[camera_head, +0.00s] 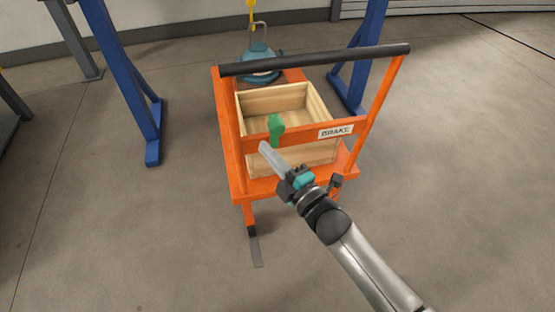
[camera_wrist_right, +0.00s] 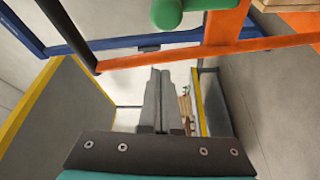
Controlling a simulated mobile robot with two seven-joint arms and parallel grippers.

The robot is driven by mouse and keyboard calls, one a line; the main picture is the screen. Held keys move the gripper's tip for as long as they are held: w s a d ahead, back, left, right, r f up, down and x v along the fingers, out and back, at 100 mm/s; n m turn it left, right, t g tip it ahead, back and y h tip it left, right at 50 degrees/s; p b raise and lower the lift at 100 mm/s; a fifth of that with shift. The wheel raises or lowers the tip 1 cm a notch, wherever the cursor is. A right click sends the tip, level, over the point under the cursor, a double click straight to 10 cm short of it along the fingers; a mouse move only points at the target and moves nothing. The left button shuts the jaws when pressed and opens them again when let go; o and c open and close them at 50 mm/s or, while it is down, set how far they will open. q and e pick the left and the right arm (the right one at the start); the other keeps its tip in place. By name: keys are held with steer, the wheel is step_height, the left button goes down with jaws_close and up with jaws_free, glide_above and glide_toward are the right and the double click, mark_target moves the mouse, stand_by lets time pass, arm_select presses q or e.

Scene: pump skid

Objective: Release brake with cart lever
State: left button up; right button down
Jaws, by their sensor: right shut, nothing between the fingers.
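The orange cart (camera_head: 237,165) stands in the middle, with a black push bar (camera_head: 315,60) on top. A green lever handle (camera_head: 276,124) stands upright on its near crossbar, left of a white BRAKE label (camera_head: 336,131). My right gripper (camera_head: 264,147) is shut and empty, its fingertips just below and left of the green handle in the head view. In the right wrist view the shut fingers (camera_wrist_right: 158,72) point past the orange frame, and the rounded end of the green handle (camera_wrist_right: 167,13) shows above them, apart from them. My left gripper is out of view.
A wooden box (camera_head: 290,150) sits on the cart. Behind it is a teal object (camera_head: 259,62) with a shackle under a yellow hook (camera_head: 252,15).

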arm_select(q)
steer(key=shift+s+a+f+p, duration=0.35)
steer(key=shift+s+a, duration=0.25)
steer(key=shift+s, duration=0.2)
arm_select(e)
steer(key=shift+v, duration=1.95)
